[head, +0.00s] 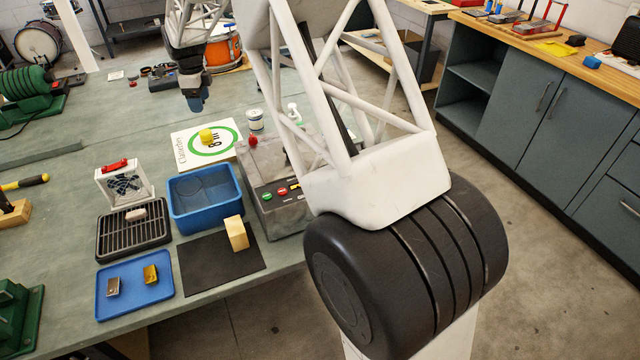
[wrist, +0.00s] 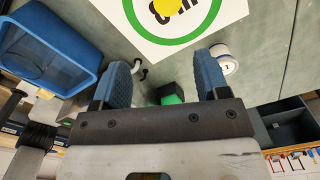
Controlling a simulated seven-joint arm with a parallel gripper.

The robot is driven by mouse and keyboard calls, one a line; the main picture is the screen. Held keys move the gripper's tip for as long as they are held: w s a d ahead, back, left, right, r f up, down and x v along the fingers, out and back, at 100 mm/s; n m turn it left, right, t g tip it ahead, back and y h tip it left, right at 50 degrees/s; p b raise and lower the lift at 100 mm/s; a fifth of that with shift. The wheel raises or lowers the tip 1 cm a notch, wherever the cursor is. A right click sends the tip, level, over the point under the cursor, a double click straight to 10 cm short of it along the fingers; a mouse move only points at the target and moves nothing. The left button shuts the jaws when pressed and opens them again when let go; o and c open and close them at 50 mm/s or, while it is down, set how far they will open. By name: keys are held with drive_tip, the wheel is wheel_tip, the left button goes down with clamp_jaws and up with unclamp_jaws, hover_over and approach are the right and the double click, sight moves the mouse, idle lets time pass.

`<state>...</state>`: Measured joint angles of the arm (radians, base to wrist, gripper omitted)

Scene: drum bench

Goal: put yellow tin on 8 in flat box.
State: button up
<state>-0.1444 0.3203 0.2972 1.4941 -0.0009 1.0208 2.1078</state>
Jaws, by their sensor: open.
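The 8 in flat box (head: 228,132) is a white square with a green ring, lying on the bench. The yellow tin (head: 206,135) sits on top of it, left of the "8 in" print. In the wrist view the flat box (wrist: 202,30) is cut by the top edge, with part of the yellow tin (wrist: 168,5) on it. My gripper (head: 195,100) is in the air beyond the box in the head view, apart from the tin. In the wrist view its two blue fingers (wrist: 163,72) are spread with nothing held between them.
A white jar (head: 255,120) stands behind the box's right side. A blue bin (head: 205,197) and a grey machine with buttons (head: 285,205) stand in front. A black grill tray (head: 133,232), a blue tray (head: 135,290) and a wooden block (head: 237,233) are nearer.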

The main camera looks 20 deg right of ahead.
drive_tip(key=s+d+r+n, duration=0.3)
drive_tip(key=s+r+n, duration=0.15)
drive_tip(key=s, duration=0.45)
drive_tip(key=s+d+r+n+t, duration=0.1)
drive_tip(key=s+d+r+n, duration=0.3)
drive_tip(key=s, duration=0.6)
drive_tip(key=s+d+r+n, duration=0.2)
drive_tip(key=s+r, duration=0.4)
drive_tip(key=s, duration=0.3)
drive_tip(key=s+d+f+n, duration=0.2)
drive_tip(key=s+n, duration=0.4)
drive_tip(key=s, duration=1)
drive_tip(key=s+d+f+n+t, duration=0.1)
drive_tip(key=s+n, duration=0.4)
drive_tip(key=s, duration=1.1)
drive_tip(key=shift+d+f+n, duration=0.35)
drive_tip(key=shift+d+f, duration=0.2)
drive_tip(key=shift+d, duration=0.15)
